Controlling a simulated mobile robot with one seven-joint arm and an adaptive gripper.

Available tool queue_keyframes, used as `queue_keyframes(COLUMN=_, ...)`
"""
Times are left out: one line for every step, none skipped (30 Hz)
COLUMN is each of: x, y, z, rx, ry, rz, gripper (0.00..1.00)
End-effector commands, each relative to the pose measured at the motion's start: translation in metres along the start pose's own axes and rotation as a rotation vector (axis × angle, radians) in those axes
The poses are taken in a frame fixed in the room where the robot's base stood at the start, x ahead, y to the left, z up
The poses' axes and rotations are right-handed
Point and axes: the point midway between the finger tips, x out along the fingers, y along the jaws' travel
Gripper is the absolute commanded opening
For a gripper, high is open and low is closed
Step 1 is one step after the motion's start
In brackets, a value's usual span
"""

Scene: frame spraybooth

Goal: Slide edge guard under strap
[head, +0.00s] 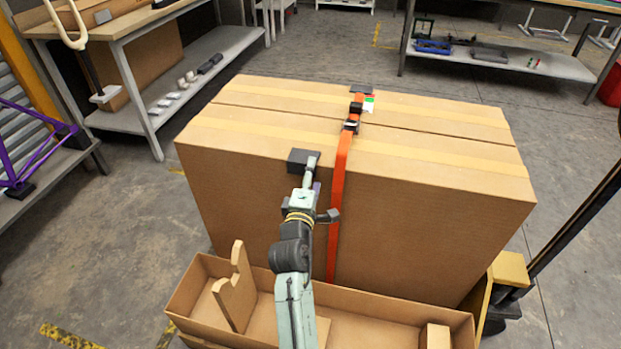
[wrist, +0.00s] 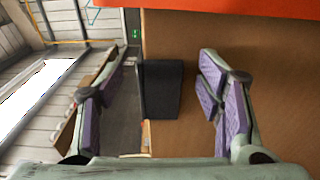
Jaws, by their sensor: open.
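A dark edge guard (head: 299,160) sits on the near top edge of the big cardboard box (head: 420,215), left of the orange strap (head: 341,170) and apart from it. In the wrist view the guard (wrist: 160,90) lies between my fingers with a gap on each side. My gripper (head: 313,164) is at the guard, its fingers partly hidden in the head view. In the wrist view my gripper (wrist: 156,70) is open and not closed on the guard. The strap (wrist: 230,8) crosses the top of that view. The strap runs over the box top and down its near face.
Another dark guard (head: 362,89) sits at the box's far edge by the strap. A buckle (head: 352,124) is on top. An open cardboard tray (head: 385,315) with cardboard pieces stands in front.

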Motion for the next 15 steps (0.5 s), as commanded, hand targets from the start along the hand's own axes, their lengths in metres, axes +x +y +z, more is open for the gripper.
queue_keyframes(x=-0.0001, y=0.0, z=0.0, rx=0.0, ry=0.0, rz=0.0, gripper=0.59)
queue_keyframes(x=-0.0002, y=0.0, z=-0.0001, rx=0.0, ry=0.0, rz=0.0, gripper=0.57)
queue_keyframes(x=-0.0002, y=0.0, z=-0.0001, rx=0.0, ry=0.0, rz=0.0, gripper=0.54)
queue_keyframes(x=-0.0002, y=0.0, z=-0.0001, rx=0.0, ry=0.0, rz=0.0, gripper=0.52)
queue_keyframes(x=-0.0003, y=0.0, z=-0.0001, rx=0.0, ry=0.0, rz=0.0, gripper=0.5)
queue_keyframes(x=-0.0003, y=0.0, z=-0.0001, rx=0.0, ry=0.0, rz=0.0, gripper=0.47)
queue_keyframes(x=-0.0003, y=0.0, z=-0.0001, rx=0.0, ry=0.0, rz=0.0, gripper=0.46)
queue_keyframes(x=-0.0003, y=0.0, z=-0.0001, rx=0.0, ry=0.0, rz=0.0, gripper=0.43)
queue_keyframes(x=-0.0003, y=0.0, z=-0.0001, rx=0.0, ry=0.0, rz=0.0, gripper=0.41)
queue_keyframes(x=-0.0004, y=0.0, z=-0.0001, rx=0.0, ry=0.0, rz=0.0, gripper=0.39)
queue_keyframes(x=-0.0004, y=0.0, z=-0.0002, rx=0.0, ry=0.0, rz=0.0, gripper=0.37)
queue_keyframes(x=-0.0004, y=0.0, z=-0.0002, rx=0.0, ry=0.0, rz=0.0, gripper=0.34)
queue_keyframes(x=-0.0004, y=0.0, z=-0.0001, rx=0.0, ry=0.0, rz=0.0, gripper=0.32)
queue_keyframes(x=-0.0004, y=0.0, z=-0.0001, rx=0.0, ry=0.0, rz=0.0, gripper=0.3)
queue_keyframes(x=-0.0004, y=0.0, z=-0.0002, rx=0.0, ry=0.0, rz=0.0, gripper=0.28)
